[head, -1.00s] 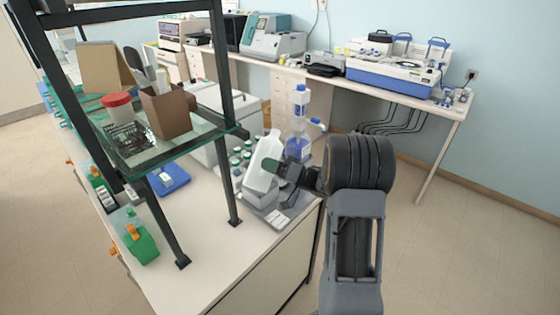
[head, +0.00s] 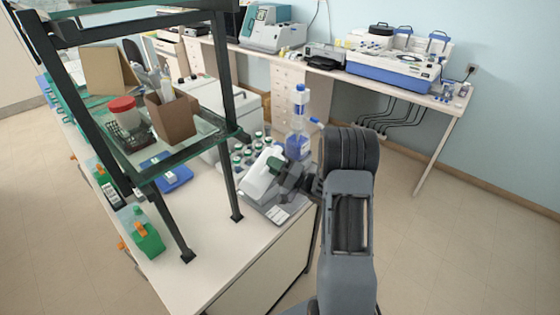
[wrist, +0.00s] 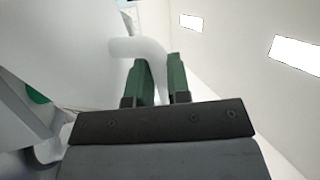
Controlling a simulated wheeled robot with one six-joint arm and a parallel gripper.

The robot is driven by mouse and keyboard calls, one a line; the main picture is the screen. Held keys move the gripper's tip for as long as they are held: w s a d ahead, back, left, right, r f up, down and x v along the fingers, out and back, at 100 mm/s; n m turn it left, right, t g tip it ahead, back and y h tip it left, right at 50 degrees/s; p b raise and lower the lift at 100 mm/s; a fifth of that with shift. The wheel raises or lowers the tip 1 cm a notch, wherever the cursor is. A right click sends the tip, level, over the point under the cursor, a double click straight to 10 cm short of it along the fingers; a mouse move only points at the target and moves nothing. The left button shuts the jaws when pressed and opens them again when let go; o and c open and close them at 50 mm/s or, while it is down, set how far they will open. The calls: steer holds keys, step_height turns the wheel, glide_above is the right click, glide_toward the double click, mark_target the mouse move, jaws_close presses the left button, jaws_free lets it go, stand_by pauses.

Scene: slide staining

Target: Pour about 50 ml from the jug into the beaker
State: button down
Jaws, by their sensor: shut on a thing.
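My gripper (head: 276,166) is shut on the handle of the white jug (head: 259,180), over the right end of the bench. In the head view the jug is clearly tilted, its upper end leaning right. The wrist view shows the jug's pale wall (wrist: 75,35) filling the left side, with the green fingertips (wrist: 162,80) closed about its curved handle (wrist: 140,47). I cannot make out the beaker; it may be hidden behind the jug or my gripper. No stream of liquid shows.
A grey flat device (head: 280,213) lies below the jug. Several green-capped bottles (head: 240,157) stand behind it, and a blue-labelled bottle (head: 299,145) stands close at the right. A dark-framed glass shelf (head: 185,150) rises at the left. The front bench top (head: 205,240) is clear.

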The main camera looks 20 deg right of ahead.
steer(key=shift+w+d+f+m+t, duration=0.25)
steer(key=shift+d+f+m+t, duration=0.1)
steer(key=shift+m, duration=0.55)
steer(key=shift+s+a+h, duration=0.2)
steer(key=shift+h, duration=0.2)
steer(key=shift+r+m+t+p, duration=0.25)
steer(key=shift+m+p, duration=0.15)
steer(key=shift+p, duration=0.2)
stand_by(1.4)
steer(key=shift+s+a+f+n+b, duration=0.1)
steer(key=shift+f+n+b, duration=0.2)
steer(key=shift+f+b, duration=0.45)
steer(key=n, duration=0.1)
steer(key=s+a+r+n+g+y, duration=0.1)
steer(key=n, duration=0.1)
steer(key=a+r+n+g+b, duration=0.1)
steer(key=shift+s+r+y, duration=0.25)
steer(key=shift+s+y, duration=0.05)
steer(key=shift+s, duration=0.05)
steer(key=shift+r+n+b, duration=0.1)
steer(key=shift+n+b, duration=0.25)
steer(key=shift+n, duration=0.45)
steer(key=shift+r, duration=0.15)
steer(key=shift+n+g, duration=0.3)
steer(key=shift+n, duration=0.1)
